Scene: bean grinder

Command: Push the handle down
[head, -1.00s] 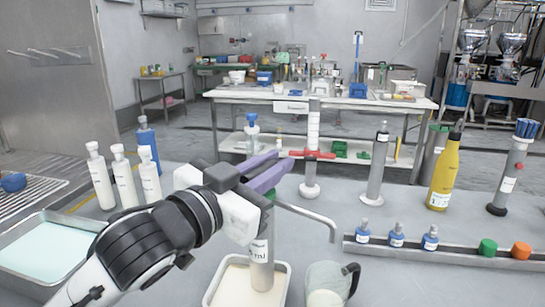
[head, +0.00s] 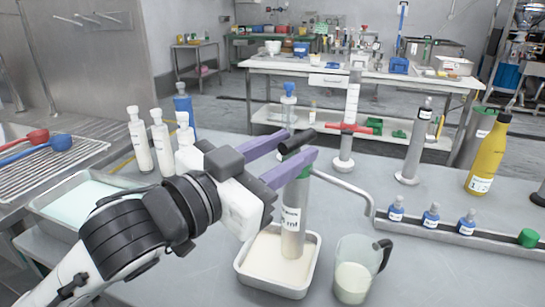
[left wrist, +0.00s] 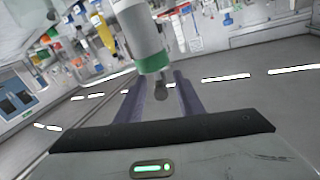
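A grey cylinder (head: 292,222) with a label, a green band near its top and a black handle (head: 297,141) stands upright in a white tray (head: 272,284). A bent metal bar (head: 345,186) shows to the right of its top. My left gripper (head: 300,144) has purple fingers spread apart, with the black handle showing between them; I cannot tell whether they touch it. My right gripper is not in view.
A glass jug (head: 355,272) with pale contents stands right of the tray. Several white bottles (head: 161,146) stand behind my left arm. A rail (head: 460,236) with small blue-capped bottles and a yellow bottle (head: 489,155) are at the right. The table between is clear.

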